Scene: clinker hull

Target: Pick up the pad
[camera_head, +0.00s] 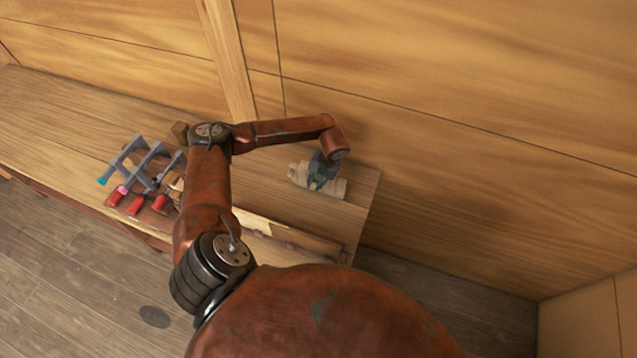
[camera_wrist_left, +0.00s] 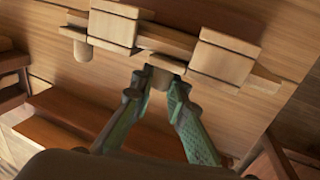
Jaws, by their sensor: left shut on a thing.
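The pad, as far as I can tell, is a pale wooden piece (camera_head: 334,189) near the right end of the bench, by the wall. In the left wrist view it shows as a bar with a squarish block (camera_wrist_left: 224,58) at each side and a small stub in the middle. My left gripper (camera_head: 321,179) is over its middle and hides part of it. In the left wrist view the left gripper's green fingers (camera_wrist_left: 156,82) are closed on the middle stub. I cannot tell whether the piece touches the bench. My right gripper is not in view.
Grey clamps (camera_head: 147,165) with red handles stand on the left part of the wooden bench (camera_head: 60,100). A long wooden strip (camera_head: 290,235) lies along the bench's front. The panelled wall (camera_head: 460,90) is close behind the gripper. Bench around the piece looks bare.

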